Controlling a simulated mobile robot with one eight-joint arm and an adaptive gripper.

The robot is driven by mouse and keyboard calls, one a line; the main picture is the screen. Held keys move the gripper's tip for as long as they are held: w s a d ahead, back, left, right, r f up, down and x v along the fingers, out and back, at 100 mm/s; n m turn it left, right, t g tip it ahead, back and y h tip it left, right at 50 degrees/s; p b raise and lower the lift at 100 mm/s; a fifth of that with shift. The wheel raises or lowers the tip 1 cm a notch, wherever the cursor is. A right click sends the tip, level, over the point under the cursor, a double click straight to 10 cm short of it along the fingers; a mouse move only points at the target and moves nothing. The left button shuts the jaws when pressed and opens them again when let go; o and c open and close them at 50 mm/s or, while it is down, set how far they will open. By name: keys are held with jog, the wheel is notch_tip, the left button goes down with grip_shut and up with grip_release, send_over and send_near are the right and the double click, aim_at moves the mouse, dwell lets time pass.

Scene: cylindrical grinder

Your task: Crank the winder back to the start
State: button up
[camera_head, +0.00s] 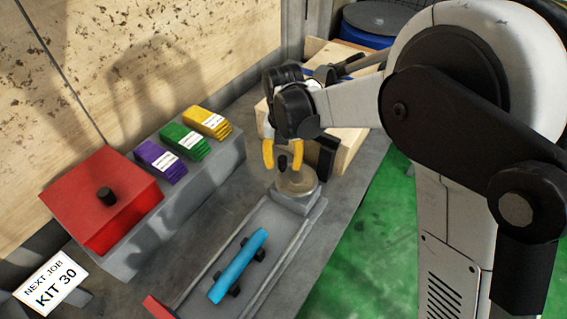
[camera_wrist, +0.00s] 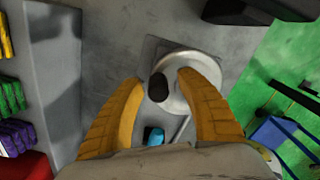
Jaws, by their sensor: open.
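The winder is a pale round disc (camera_head: 300,186) at the far end of a grey track (camera_head: 285,215); it also shows in the wrist view (camera_wrist: 204,92). A dark crank knob (camera_head: 283,163) stands off-centre on it, left of centre in the wrist view (camera_wrist: 158,88). My gripper (camera_head: 282,152) is open above the disc, its yellow fingers on either side of the knob, with gaps visible in the wrist view (camera_wrist: 159,80). A blue bar (camera_head: 238,266) on dark supports lies on the track; a bit of it shows in the wrist view (camera_wrist: 154,136).
A grey ledge (camera_head: 190,210) left of the track holds a red box (camera_head: 110,205) and purple (camera_head: 160,160), green (camera_head: 185,140) and yellow (camera_head: 208,122) stacks. A sign (camera_head: 50,285) reads "NEXT JOB KIT 30". A wooden crate (camera_head: 347,150) stands close behind the winder.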

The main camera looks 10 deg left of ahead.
notch_tip(320, 180, up, 12)
jog(key=shift+f, duration=0.2)
dwell(0.4)
